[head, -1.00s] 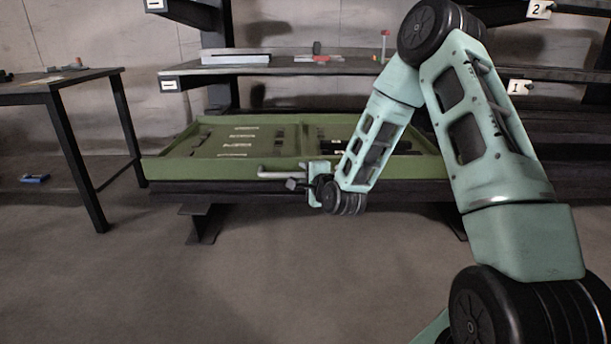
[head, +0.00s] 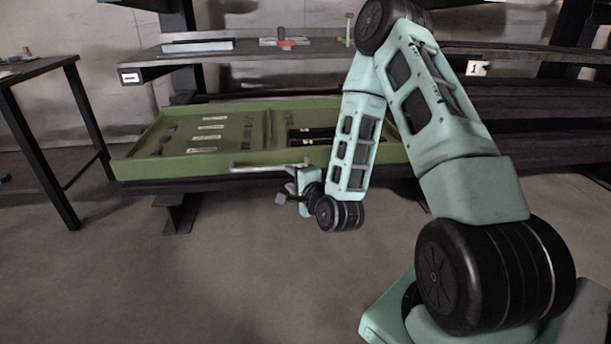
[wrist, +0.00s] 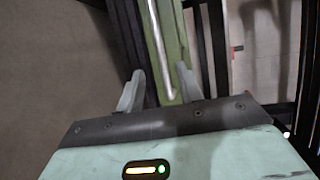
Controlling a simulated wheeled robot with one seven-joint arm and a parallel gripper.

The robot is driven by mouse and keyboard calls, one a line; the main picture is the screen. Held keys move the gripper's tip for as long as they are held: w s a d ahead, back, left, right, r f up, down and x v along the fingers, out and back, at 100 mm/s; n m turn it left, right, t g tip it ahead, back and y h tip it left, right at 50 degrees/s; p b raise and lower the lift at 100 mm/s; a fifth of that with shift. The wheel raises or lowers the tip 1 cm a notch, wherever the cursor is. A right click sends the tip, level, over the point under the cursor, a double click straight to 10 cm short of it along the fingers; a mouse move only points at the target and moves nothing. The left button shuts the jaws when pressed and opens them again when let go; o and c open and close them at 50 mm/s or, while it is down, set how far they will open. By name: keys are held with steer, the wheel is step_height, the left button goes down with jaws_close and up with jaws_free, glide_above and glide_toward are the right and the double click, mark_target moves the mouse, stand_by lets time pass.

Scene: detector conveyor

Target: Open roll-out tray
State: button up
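The roll-out tray (head: 150,170) is a shallow green tray with a raised rim, on a dark base below the rack's shelves in the head view. A pale bar handle (head: 268,165) runs along its front side. My gripper (head: 300,172) is at the right end of this handle, just in front of the tray. In the wrist view, the two fingers (wrist: 160,70) are spread apart. The end of the handle (wrist: 158,45) and the green tray edge (wrist: 176,45) show between them, with gaps at both sides. Whether the fingers touch the handle cannot be told.
Several labelled flat parts (head: 207,137) lie in the tray. A shelf (head: 290,52) above carries small items. A dark table (head: 40,68) stands at the left. The floor (head: 180,285) in front of the tray is clear.

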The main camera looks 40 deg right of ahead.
steer(key=p+v, duration=0.7)
steer(key=p, duration=0.1)
steer(key=shift+p, duration=0.3)
steer(key=shift+w, duration=0.1)
